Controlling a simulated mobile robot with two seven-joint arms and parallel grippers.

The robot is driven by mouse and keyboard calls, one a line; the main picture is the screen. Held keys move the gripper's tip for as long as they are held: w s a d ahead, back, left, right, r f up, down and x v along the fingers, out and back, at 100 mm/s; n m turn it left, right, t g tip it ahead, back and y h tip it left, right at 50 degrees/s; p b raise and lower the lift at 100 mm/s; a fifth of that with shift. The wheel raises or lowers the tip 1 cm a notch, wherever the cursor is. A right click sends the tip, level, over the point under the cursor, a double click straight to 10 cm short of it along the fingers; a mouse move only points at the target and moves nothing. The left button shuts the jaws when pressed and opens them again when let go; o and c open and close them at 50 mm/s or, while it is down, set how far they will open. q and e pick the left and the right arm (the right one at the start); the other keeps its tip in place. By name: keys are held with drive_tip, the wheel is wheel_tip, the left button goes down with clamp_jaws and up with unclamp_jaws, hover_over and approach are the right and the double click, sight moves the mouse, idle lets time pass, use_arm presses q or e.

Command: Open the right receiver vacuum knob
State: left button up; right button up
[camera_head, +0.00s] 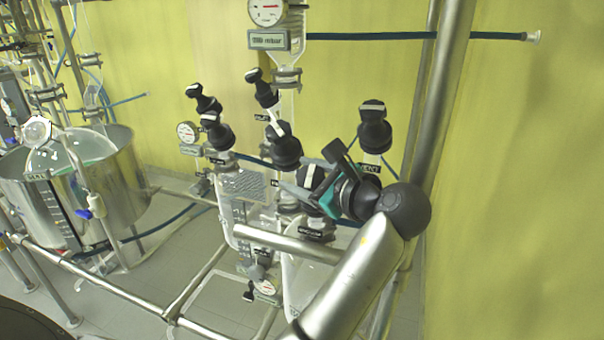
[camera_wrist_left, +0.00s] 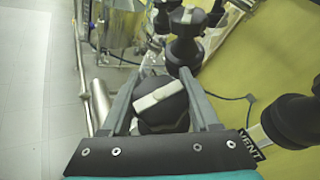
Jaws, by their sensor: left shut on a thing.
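A black round knob with a white bar handle (camera_head: 312,175) sits on the glass apparatus in the middle of the head view. My left gripper (camera_head: 314,168) comes in from the lower right and is shut on this knob. In the left wrist view the same knob (camera_wrist_left: 161,101) lies between the two grey fingers of my left gripper (camera_wrist_left: 160,76), its white bar slanted up to the right. Its label is hidden or too small to read, so I cannot tell by text which knob it is. My right gripper is not in view.
Another black knob (camera_head: 285,150) stands close to the left of the held one. A knob marked VENT (camera_head: 374,128) stands to the right, beside a thick metal post (camera_head: 437,100). More black-knobbed valves (camera_head: 215,132) and a steel vessel (camera_head: 125,185) are further left.

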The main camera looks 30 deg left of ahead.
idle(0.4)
use_arm(q)
drive_tip(key=o, duration=1.4)
wheel_tip(320, 180, up, 20)
drive_tip(key=shift+b, duration=0.3)
